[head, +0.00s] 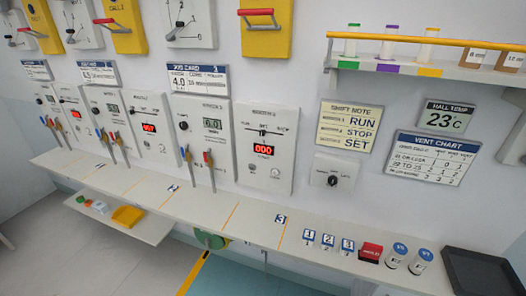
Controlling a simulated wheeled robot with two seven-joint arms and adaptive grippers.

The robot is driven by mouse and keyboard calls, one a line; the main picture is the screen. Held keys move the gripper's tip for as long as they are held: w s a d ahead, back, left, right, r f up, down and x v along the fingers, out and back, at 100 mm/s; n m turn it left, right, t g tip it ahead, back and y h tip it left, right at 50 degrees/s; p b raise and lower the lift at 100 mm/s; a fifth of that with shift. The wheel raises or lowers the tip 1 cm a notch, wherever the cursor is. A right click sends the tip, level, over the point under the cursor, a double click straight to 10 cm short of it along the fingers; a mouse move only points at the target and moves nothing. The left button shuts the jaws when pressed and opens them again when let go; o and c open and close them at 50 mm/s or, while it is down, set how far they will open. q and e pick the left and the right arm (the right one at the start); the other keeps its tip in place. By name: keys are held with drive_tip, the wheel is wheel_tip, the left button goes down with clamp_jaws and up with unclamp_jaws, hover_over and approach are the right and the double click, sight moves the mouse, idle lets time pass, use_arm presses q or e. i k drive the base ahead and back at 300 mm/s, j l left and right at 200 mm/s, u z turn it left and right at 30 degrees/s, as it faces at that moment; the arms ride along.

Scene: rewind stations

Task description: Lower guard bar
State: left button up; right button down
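Two bars show, and I cannot tell which one the task calls the guard bar. An orange bar (400,38) runs level across the front of the upper right shelf (385,66), in front of the bottles and above the shelf's edge. A long yellow bar (194,274) slants at the bottom, below the ledge, running from near a green round part (209,240) down toward the frame's lower edge. Its lower end is cut off. Neither of my grippers is in view.
A long ledge (240,215) crosses below the wall panels; its right part holds numbered tags, a red block (370,251), two white jars and a black tray (482,272). Small levers (209,170) stick out from the panels. A lower shelf (140,229) holds a yellow bin.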

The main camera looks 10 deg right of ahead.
sight(477, 44)
drive_tip(key=z, duration=0.4)
drive_tip(key=l+z, duration=0.1)
drive_tip(key=z, duration=0.3)
drive_tip(key=i+z, duration=0.1)
drive_tip(key=z, duration=0.75)
drive_tip(key=i+l, duration=0.05)
